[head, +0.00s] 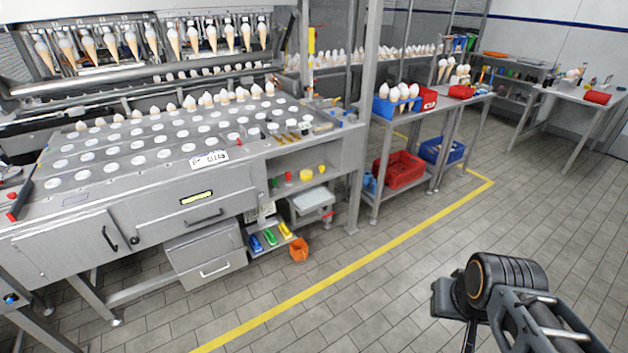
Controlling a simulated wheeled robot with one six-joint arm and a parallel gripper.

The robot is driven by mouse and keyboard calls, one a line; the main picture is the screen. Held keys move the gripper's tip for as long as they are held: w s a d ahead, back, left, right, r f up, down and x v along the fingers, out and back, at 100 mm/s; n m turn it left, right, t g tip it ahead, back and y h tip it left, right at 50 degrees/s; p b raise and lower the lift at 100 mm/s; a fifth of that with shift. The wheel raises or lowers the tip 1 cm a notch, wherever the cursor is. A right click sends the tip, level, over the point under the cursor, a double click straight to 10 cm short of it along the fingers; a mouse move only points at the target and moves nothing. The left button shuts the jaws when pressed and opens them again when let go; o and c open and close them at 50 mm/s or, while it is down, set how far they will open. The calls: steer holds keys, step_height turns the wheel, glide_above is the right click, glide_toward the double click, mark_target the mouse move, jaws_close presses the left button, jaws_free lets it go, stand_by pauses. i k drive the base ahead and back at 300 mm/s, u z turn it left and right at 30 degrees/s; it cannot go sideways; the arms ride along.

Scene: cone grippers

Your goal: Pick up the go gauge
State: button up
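I cannot pick out the go gauge for certain; the small items on the machine's top and the benches are too small to tell apart. Several small brass-coloured and dark pieces (292,137) lie at the right end of the steel machine top (225,165). My arm shows at the lower right, over open floor and well apart from the machine. The dark end of it, with my gripper (468,335), is partly cut off by the bottom edge, and I cannot make out its fingers or anything in them.
Ice cream cones hang in a row (150,42) above the machine. A side bench holds a blue bin (397,107) of cones, with a red crate (400,170) below. An orange container (299,249) stands by the lower shelf. Tiled floor beyond the yellow line (340,272) is clear.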

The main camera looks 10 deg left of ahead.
mark_target(273, 186)
steer(key=z, duration=0.1)
steer(key=i, duration=2.6)
steer(key=u, duration=3.05)
steer(key=i, duration=0.45)
steer(key=u, duration=0.05)
